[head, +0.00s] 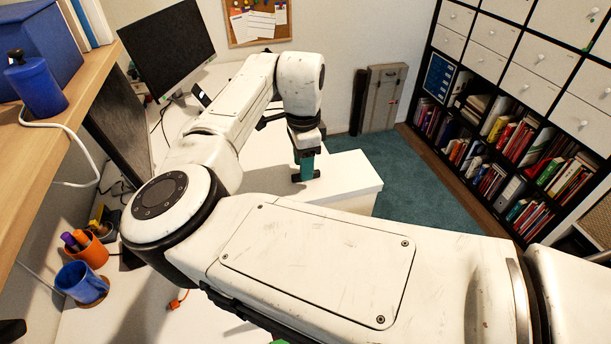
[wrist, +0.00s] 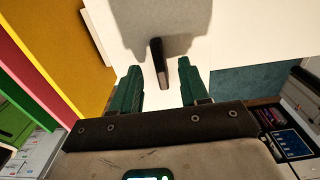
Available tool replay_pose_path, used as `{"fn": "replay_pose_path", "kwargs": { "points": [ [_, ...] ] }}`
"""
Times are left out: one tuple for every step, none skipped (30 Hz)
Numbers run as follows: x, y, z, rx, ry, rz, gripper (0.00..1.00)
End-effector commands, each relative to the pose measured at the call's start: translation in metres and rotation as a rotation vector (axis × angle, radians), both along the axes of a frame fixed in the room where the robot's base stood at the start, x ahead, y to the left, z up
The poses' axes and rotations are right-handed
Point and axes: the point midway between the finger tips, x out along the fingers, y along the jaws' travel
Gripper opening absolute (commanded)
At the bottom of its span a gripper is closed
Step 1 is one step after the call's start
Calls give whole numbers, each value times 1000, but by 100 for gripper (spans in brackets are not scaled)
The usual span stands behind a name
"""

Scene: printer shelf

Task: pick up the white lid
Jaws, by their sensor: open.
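I cannot make out a distinct white lid. A white box-like top (head: 345,182) with a raised edge lies under my gripper in the head view and may be it. My gripper (head: 306,175) points down over its left part, with teal fingers. In the wrist view my gripper (wrist: 158,68) has its two fingers apart. A narrow dark upright piece (wrist: 157,58) shows between and beyond them, above a pale surface (wrist: 190,20). I cannot tell whether that piece touches the fingers or belongs to the white surface.
A monitor (head: 166,45) stands on the white desk at the back left. An orange pen cup (head: 86,250) and a blue mug (head: 82,282) stand at the lower left. A wooden shelf (head: 62,125) borders the left. A bookcase (head: 505,110) stands right, with clear teal carpet (head: 405,175) before it.

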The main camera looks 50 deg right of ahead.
Motion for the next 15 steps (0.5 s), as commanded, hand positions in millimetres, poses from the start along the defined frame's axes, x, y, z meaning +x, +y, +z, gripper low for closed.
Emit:
{"fn": "replay_pose_path", "kwargs": {
  "points": [
    [0,0,-5,3,2,2,45],
    [0,0,-9,1,2,2,45],
    [0,0,-13,1,1,2,45],
    [0,0,-16,2,1,1,45],
    [0,0,-18,1,0,1,45],
    [0,0,-20,0,0,2,45],
    [0,0,-22,0,0,2,45],
    [0,0,-22,-1,-1,2,45],
    [0,0,-23,-1,-1,2,45],
    [0,0,-23,-1,-1,2,45],
    [0,0,-23,-1,-1,2,45],
    [0,0,-23,-1,-1,2,45],
    [0,0,-23,-1,-1,2,45],
    [0,0,-23,0,0,2,43],
    [0,0,-23,0,0,2,39]
  ]
}}
